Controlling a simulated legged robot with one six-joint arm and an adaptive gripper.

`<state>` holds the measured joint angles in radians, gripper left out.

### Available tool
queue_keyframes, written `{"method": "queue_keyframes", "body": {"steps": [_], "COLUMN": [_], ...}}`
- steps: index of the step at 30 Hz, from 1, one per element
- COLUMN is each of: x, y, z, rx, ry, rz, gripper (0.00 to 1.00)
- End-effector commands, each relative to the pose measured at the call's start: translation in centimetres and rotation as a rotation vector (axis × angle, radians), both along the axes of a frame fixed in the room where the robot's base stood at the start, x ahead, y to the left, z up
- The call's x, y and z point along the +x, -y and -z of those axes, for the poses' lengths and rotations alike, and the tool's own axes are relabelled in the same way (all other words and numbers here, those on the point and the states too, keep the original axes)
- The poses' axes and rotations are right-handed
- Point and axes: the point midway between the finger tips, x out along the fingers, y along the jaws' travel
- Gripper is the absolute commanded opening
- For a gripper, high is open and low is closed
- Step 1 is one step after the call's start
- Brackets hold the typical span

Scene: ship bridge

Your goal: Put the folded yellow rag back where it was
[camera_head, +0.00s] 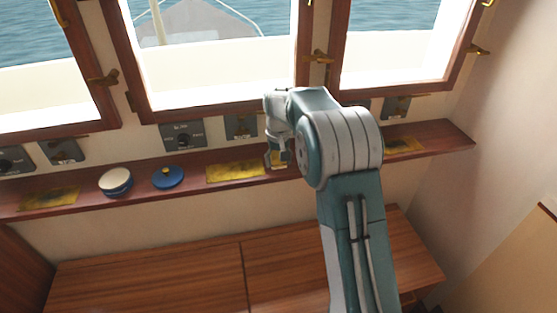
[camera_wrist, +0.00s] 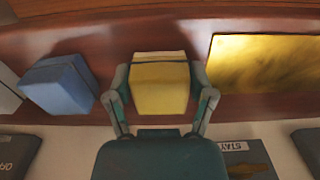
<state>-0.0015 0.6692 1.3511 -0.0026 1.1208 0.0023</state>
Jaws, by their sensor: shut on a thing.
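The folded yellow rag (camera_wrist: 160,85) is a thick, pale yellow block between the two fingers of my gripper (camera_wrist: 160,76) in the wrist view. The fingers are shut on its left and right sides. In the head view my gripper (camera_head: 277,158) is over the wooden shelf (camera_head: 215,158) under the windows, just right of the middle brass plate (camera_head: 235,171). Only a small bit of yellow shows there. I cannot tell whether the rag touches the shelf or is held slightly above it.
A folded blue block (camera_wrist: 60,86) lies left of the rag in the wrist view; my arm hides that area in the head view. A cream-topped round tin (camera_head: 115,179) and a blue round object (camera_head: 168,176) stand further left. Brass plates (camera_head: 50,198) lie along the shelf.

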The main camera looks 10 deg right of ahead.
Motion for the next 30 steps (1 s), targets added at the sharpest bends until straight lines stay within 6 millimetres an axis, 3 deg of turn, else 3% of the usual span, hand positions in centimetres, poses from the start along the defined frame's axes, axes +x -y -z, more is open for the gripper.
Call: {"method": "queue_keyframes", "body": {"steps": [8, 9, 11, 24, 30], "x": [0.0, 0.0, 0.0, 0.0, 0.1], "y": [0.0, 0.0, 0.0, 0.0, 0.0], "z": [0.1, 0.1, 0.1, 0.0, -2.5], "rx": [0.000, 0.000, 0.000, 0.000, 0.000], "ry": [0.001, 0.001, 0.001, 0.001, 0.006], "rz": [0.000, 0.000, 0.000, 0.000, 0.000], "gripper": [0.25, 0.79, 1.00, 1.00, 1.00]}}
